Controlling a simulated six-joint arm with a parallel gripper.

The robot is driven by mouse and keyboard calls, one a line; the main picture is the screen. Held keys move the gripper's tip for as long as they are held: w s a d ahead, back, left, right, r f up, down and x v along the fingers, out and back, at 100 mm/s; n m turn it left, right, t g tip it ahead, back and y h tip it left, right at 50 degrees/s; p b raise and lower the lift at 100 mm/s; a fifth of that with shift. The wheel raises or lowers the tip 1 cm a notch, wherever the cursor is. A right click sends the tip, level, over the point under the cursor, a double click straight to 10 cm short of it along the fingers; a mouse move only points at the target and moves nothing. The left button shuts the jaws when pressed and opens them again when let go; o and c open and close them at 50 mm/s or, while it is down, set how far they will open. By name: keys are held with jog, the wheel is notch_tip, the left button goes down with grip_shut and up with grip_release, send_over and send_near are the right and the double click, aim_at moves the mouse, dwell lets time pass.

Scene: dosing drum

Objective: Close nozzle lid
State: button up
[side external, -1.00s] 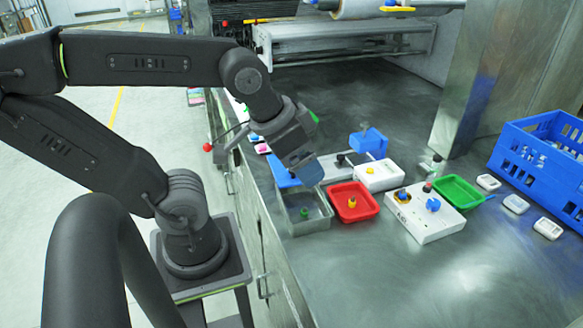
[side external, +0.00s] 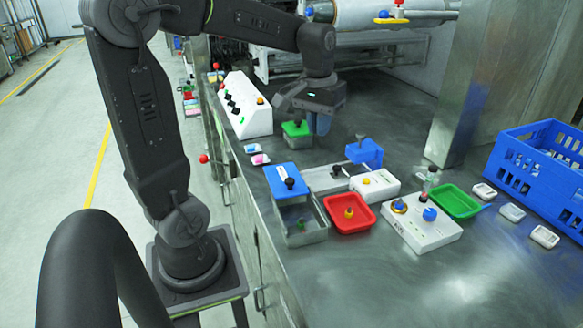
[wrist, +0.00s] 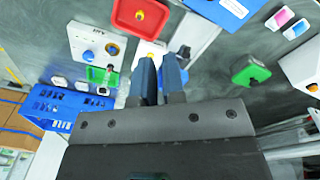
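No part is marked as the nozzle lid, so I cannot tell which one it is. A blue lid with a black knob (side external: 289,170) lies over the back part of an open metal tray (side external: 306,236). A green lid-like block with a dark knob (side external: 296,130) stands behind it; it also shows in the wrist view (wrist: 250,72). A blue block with a grey post (side external: 366,154) stands to the right. My gripper (side external: 319,124) is just right of the green block, fingers pointing down. In the wrist view its blue fingers (wrist: 160,75) have a narrow gap, with nothing visibly held.
A red tray (side external: 340,220), a white box with a yellow knob (side external: 385,188), a white control box (side external: 436,236) and a green tray (side external: 455,203) stand in front. A blue crate (side external: 530,155) is at right. A sloped white panel (side external: 258,118) is at left. The right foreground is clear.

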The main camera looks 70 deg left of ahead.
jog(key=a+f, duration=0.1)
jog(key=a, duration=0.1)
jog(key=w+a+n+g, duration=0.1)
jog(key=a, duration=0.2)
jog(key=a+f+n+h, duration=0.1)
jog(key=a, duration=0.1)
jog(key=shift+w+a+f+g, duration=0.3)
jog(key=shift+w, duration=0.1)
grip_shut()
jog(key=n+g+h, duration=0.1)
jog(key=n+h, duration=0.1)
jog(key=n, duration=0.1)
send_over(294, 173)
notch_tip(294, 173, down, 14)
jog(key=shift+r, duration=0.1)
jog(key=shift+s+d+f, duration=0.15)
jog(key=shift+s+d, duration=0.15)
jog(key=shift+d, duration=0.2)
jog(key=shift+s+d+f, duration=0.1)
jog(key=shift+s+d, duration=0.15)
jog(key=shift+d, duration=0.25)
jog(key=shift+s+d+f, duration=0.15)
jog(key=shift+s+d, duration=0.3)
jog(key=shift+d, duration=0.25)
jog(key=d, duration=0.9)
jog(key=s+d, duration=0.1)
jog(key=d, duration=0.3)
jog(key=shift+d, duration=0.2)
jog(key=shift+s, duration=0.1)
